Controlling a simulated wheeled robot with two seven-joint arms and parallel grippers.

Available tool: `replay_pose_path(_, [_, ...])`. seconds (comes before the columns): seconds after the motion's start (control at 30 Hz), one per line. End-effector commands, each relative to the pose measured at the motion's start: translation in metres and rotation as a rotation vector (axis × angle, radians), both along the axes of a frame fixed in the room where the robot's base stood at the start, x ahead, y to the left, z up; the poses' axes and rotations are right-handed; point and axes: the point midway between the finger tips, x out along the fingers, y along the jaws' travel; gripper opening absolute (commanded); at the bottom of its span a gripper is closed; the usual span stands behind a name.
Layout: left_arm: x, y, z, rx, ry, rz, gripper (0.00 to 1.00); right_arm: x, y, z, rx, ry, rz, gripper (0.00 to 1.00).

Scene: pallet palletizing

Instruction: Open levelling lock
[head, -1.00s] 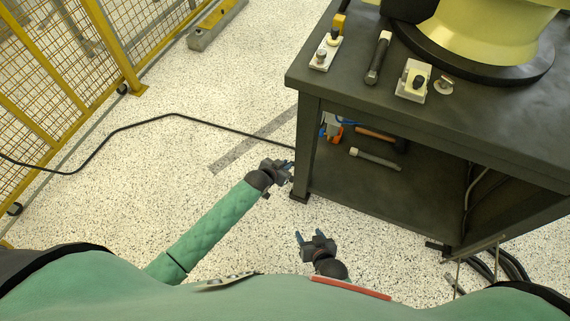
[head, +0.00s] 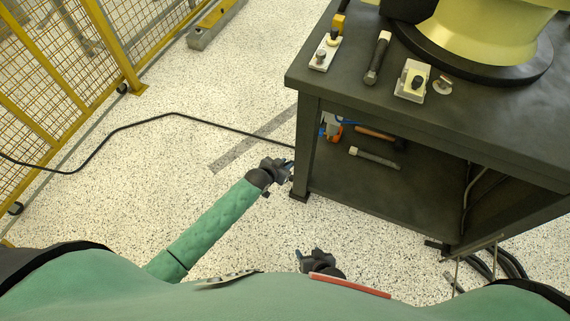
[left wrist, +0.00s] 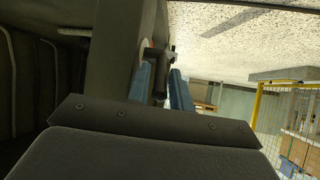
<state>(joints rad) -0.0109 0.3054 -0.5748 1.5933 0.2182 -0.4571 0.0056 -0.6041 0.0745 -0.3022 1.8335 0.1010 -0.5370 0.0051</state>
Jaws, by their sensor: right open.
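A dark lever-like handle (left wrist: 161,58), which may be the levelling lock, shows in the left wrist view beside the table leg (left wrist: 123,50). A pale disc lies behind it. My left gripper (head: 288,165) is at the near left leg of the dark table (head: 308,150). Its two blue fingers (left wrist: 160,88) stand apart with part of the handle seen between them. Whether they touch it cannot be told. In the head view the lock itself cannot be made out. My right gripper (head: 312,254) is open and empty, low near my body, away from the table.
The tabletop holds small fixtures (head: 412,82), a dark cylinder (head: 378,57) and a yellow robot base (head: 490,30). Tools (head: 375,158) lie on the lower shelf. A black cable (head: 170,114) crosses the floor. A yellow mesh fence (head: 60,80) stands left.

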Motion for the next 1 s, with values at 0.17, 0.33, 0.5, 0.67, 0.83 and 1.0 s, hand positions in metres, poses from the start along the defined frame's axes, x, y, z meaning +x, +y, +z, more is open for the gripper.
replay_pose_path(0.17, [0.0, 0.0, 0.0, -0.001, -0.001, 0.0, 0.22, 0.0, 0.0, 0.0, 0.0, -0.001, 0.0, 0.56])
replay_pose_path(0.33, [-0.005, 0.003, 0.005, 0.0, 0.0, 0.0, 0.22, 0.0, 0.0, 0.002, 0.0, -0.002, 0.0, 0.56])
replay_pose_path(0.5, [-0.022, 0.013, 0.019, 0.0, 0.001, -0.001, 0.22, 0.001, 0.0, 0.007, 0.0, -0.002, 0.0, 0.56])
replay_pose_path(0.67, [-0.039, 0.023, 0.032, 0.0, 0.0, -0.001, 0.22, 0.001, -0.001, 0.011, 0.0, -0.002, 0.0, 0.56])
replay_pose_path(0.83, [-0.051, 0.031, 0.042, 0.0, 0.0, 0.0, 0.22, 0.002, -0.001, 0.014, 0.0, -0.004, 0.001, 0.56])
replay_pose_path(1.0, [-0.055, 0.033, 0.045, 0.0, 0.0, 0.0, 0.22, 0.003, -0.001, 0.014, -0.001, -0.005, 0.001, 0.56])
